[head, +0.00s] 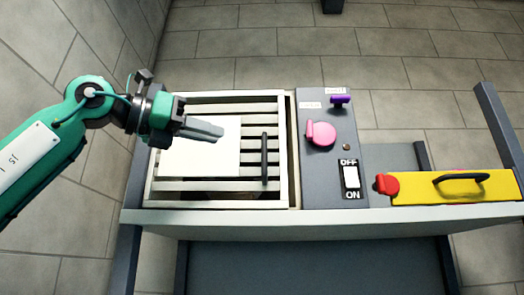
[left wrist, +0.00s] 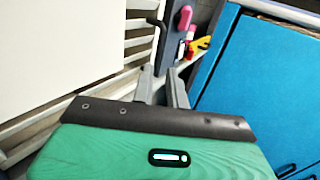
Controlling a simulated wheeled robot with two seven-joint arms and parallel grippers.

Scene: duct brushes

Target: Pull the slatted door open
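The slatted door (head: 222,184) is a cream frame with horizontal slats, set in the grey unit, and it looks shut. Its black bar handle (head: 264,158) runs along the door's right side; it also shows in the left wrist view (left wrist: 155,36). A plain white panel (head: 212,158) covers part of the slats. My left gripper (head: 222,132) is over the door's upper middle, left of the handle and apart from it. In the left wrist view its two fingers (left wrist: 162,86) stand apart with nothing between them. My right gripper is in neither view.
Right of the door, a grey panel carries a pink knob (head: 321,134), a purple lever (head: 340,100) and an OFF/ON switch (head: 350,177). A yellow box (head: 455,188) with a black handle and red knob is further right. Blue panels (left wrist: 262,85) show in the left wrist view.

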